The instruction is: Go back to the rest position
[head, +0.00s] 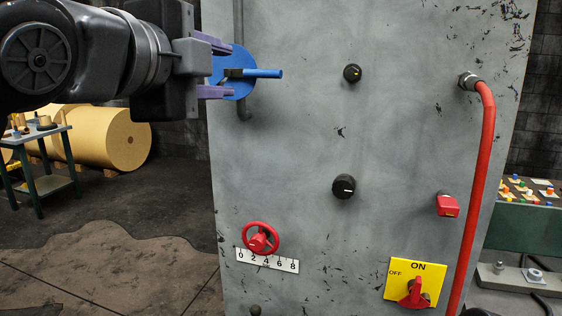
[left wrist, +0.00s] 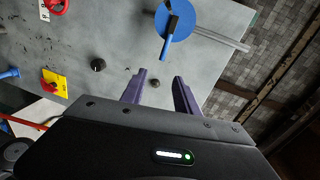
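My left gripper (head: 232,70) comes in from the upper left in the head view. Its two purple fingers are apart, with nothing between them in the left wrist view (left wrist: 159,74). A blue disc (head: 234,72) with a blue lever (head: 262,73) is on the grey panel (head: 300,130). In the head view the fingers overlap the disc. In the left wrist view the disc (left wrist: 177,24) and its lever lie beyond the fingertips, apart from them. My right gripper is not in view.
A green table (head: 40,187) and tan rolls (head: 110,136) stand at left, over open floor.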

